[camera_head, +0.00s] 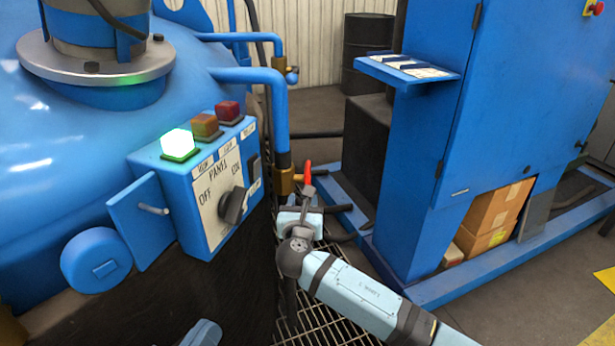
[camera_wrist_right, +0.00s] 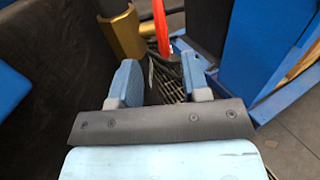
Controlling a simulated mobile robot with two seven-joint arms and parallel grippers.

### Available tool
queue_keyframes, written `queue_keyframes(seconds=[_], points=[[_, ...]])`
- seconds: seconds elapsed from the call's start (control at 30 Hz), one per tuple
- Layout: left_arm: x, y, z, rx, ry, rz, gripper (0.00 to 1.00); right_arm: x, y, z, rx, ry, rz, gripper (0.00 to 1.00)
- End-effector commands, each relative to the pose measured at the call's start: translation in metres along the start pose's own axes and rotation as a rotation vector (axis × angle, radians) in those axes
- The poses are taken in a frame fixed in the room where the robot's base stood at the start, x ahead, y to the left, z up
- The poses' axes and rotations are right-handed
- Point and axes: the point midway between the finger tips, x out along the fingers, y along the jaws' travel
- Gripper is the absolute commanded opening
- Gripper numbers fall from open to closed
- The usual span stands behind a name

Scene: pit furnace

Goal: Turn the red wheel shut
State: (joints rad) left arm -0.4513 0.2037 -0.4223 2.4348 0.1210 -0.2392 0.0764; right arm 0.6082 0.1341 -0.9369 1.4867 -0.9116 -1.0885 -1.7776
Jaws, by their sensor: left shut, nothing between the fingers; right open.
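The red wheel (camera_head: 308,174) shows nearly edge-on as a narrow red strip beside the brass valve fitting (camera_head: 285,182) on the blue pipe. In the right wrist view the red wheel (camera_wrist_right: 161,28) is at the top, beyond the fingers and right of the brass fitting (camera_wrist_right: 127,36). My right gripper (camera_head: 307,208) is just below the wheel in the head view. Its two blue fingers (camera_wrist_right: 160,82) are apart, with nothing gripped between them. Only a small light-blue part of my left gripper (camera_head: 204,333) shows at the bottom edge; it is shut and empty.
A control box (camera_head: 213,190) with a lit green lamp and a black knob stands left of the valve. A blue cabinet (camera_head: 475,130) with a small shelf (camera_head: 408,69) stands to the right. Floor grating (camera_head: 330,310) lies below my right arm.

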Motion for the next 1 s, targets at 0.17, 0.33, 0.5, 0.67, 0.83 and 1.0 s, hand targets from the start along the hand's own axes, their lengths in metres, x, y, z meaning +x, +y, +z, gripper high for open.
queue_keyframes(seconds=[0.17, 0.33, 0.5, 0.67, 0.83, 1.0], points=[[-0.001, -0.004, 0.024, -0.003, -0.064, 0.005, 0.0, 0.041, -0.001, -0.004, -0.001, -0.002, -0.003, 0.43], [-0.002, -0.007, 0.043, -0.004, -0.13, 0.011, 0.0, 0.075, 0.0, -0.004, 0.0, -0.001, -0.002, 0.43], [-0.004, -0.009, 0.057, -0.007, -0.181, 0.016, 0.0, 0.1, -0.001, -0.003, 0.001, -0.001, -0.002, 0.43], [-0.005, -0.009, 0.063, -0.008, -0.206, 0.019, 0.0, 0.111, -0.001, -0.001, 0.002, 0.0, -0.001, 0.43], [-0.005, -0.009, 0.064, -0.008, -0.212, 0.02, 0.0, 0.114, -0.001, 0.0, 0.002, 0.001, -0.001, 0.43], [-0.005, -0.009, 0.063, -0.008, -0.212, 0.02, 0.0, 0.113, -0.001, 0.0, 0.001, 0.001, -0.001, 0.36]])
